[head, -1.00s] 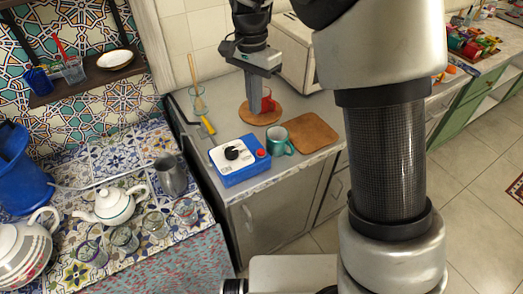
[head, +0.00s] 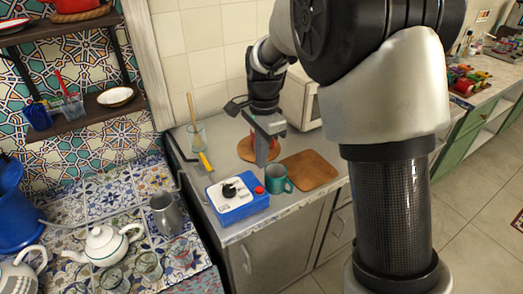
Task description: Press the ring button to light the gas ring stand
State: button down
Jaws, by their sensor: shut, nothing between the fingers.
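A blue box (head: 237,204) with a white top and a black knob (head: 229,190) sits near the counter's front edge. A small red button (head: 259,190) is at its right side. My gripper (head: 262,164) points straight down with its fingers shut and empty. In the picture its tips are just above the red button, with a small gap between them. I cannot tell the exact depth of that gap. No flame shows, and I cannot make out a separate gas ring stand.
A red mug, partly hidden by my gripper, is on a round board (head: 245,151). A yellow-handled tool (head: 205,161) lies left.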

aim_at(261, 189)
notch_tip(261, 189, down, 9)
jog(key=shift+a+r, duration=0.1)
jog(key=shift+a, duration=0.05)
dwell(0.4)
jog(key=shift+s+f+b, duration=0.1)
jog(key=shift+f+b, duration=0.55)
jog(key=shift+f, duration=0.25)
jog(key=shift+s+f, duration=0.2)
jog(key=shift+f, duration=0.1)
jog(key=shift+w+r+p, duration=0.1)
jog(key=shift+r+p, duration=0.25)
jog(key=shift+r, duration=0.1)
notch_tip(261, 189, up, 14)
jog(key=p, duration=0.2)
jog(key=shift+w+d+p, duration=0.2)
jog(key=shift+w+p, duration=0.1)
jog(key=shift+p, duration=0.1)
jog(key=shift+r, duration=0.15)
